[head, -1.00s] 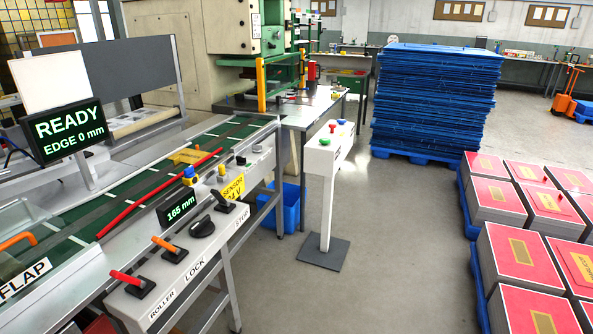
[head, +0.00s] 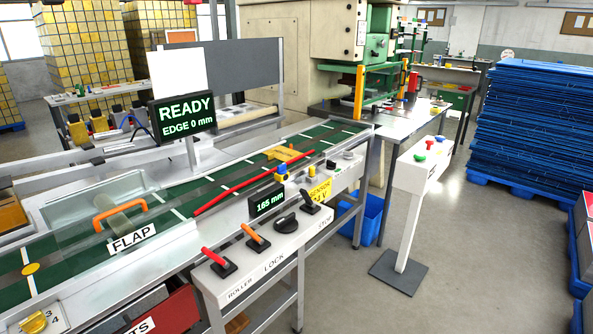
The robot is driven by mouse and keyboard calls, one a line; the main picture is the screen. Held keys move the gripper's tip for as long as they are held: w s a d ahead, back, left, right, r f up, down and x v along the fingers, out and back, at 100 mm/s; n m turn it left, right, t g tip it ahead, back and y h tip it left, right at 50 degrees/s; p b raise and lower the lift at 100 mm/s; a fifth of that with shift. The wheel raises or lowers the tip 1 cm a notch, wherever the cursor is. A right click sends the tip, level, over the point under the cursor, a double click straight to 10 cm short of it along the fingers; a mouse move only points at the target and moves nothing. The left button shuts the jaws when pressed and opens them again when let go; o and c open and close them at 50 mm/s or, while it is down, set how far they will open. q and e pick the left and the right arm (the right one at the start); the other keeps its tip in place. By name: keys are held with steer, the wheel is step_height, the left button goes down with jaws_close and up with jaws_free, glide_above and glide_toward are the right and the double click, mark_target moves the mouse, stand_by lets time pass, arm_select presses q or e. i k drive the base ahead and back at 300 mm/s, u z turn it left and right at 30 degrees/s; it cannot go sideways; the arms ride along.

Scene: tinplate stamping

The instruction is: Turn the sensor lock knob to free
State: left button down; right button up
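The control shelf (head: 318,230) runs along the front of the conveyor and carries a row of controls. A black rotary knob (head: 286,224) sits on it near the LOCK label (head: 274,262). Its pointer direction is too small to read surely. To its left are an orange-handled lever (head: 256,237) and a red-handled lever (head: 217,262); to its right is a black lever (head: 311,203). A yellow SENSOR label (head: 320,190) is behind the row, beside a small display reading 165 mm (head: 267,202). Neither of my grippers is in view.
A larger screen reads READY, EDGE 0 mm (head: 185,117). A clear FLAP cover with an orange handle (head: 120,210) lies over the belt (head: 180,200). A white button post (head: 411,205) and a blue bin (head: 368,222) stand right. The floor in front is clear.

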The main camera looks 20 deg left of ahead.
mark_target(280, 169)
steer(key=u, duration=0.2)
steer(key=i, duration=1.5)
steer(key=u, duration=1.15)
steer(key=i, duration=0.2)
steer(key=u, duration=0.25)
